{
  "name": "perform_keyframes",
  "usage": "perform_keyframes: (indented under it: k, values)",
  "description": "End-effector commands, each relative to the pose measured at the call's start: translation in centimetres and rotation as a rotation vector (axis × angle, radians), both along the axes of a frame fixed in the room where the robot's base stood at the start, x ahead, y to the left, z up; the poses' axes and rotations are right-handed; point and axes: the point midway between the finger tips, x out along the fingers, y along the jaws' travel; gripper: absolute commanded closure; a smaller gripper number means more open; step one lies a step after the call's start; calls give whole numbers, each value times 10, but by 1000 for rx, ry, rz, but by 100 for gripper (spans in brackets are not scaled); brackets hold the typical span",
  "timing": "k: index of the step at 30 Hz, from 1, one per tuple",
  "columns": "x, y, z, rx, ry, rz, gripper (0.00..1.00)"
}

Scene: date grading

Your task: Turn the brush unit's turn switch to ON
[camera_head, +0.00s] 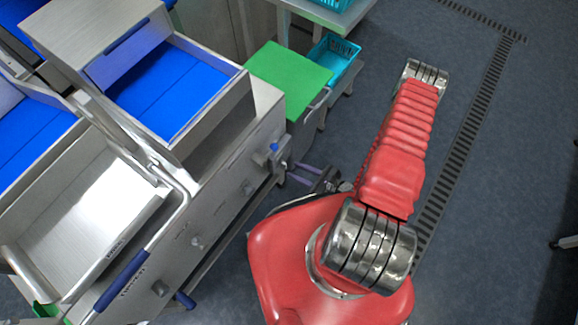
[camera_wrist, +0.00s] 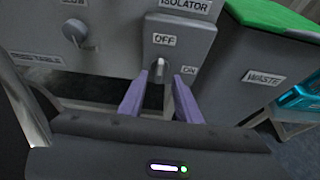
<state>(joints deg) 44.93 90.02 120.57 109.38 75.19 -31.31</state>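The turn switch (camera_wrist: 158,69) is a grey knob on a grey box under an ISOLATOR label in the wrist view. An OFF label (camera_wrist: 164,39) is above it and an ON label (camera_wrist: 188,70) is to its right. The knob appears upright, towards OFF. My gripper (camera_wrist: 160,76) is open, its two purple fingers pointing at the switch. The fingertips show on either side of the knob's lower part; I cannot tell whether they touch it. In the head view my gripper (camera_head: 301,174) is at the machine's right end, partly hidden by my arm.
Another knob (camera_wrist: 75,32) sits on the panel to the left in the wrist view. A green-topped waste bin (camera_wrist: 262,72) stands close on the right. In the head view, the steel machine (camera_head: 200,235) has a blue-lined tray (camera_head: 245,95). Open floor lies to the right.

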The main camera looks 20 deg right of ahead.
Motion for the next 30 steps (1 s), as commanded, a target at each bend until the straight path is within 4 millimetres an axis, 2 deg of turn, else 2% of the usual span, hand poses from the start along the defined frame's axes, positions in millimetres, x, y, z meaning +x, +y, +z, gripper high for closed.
perform_keyframes:
  k: [18, 30]
  values:
    - [35, 26, -18, 0, 0, 2, 70]
    - [38, 28, -19, 1, -1, 0, 70]
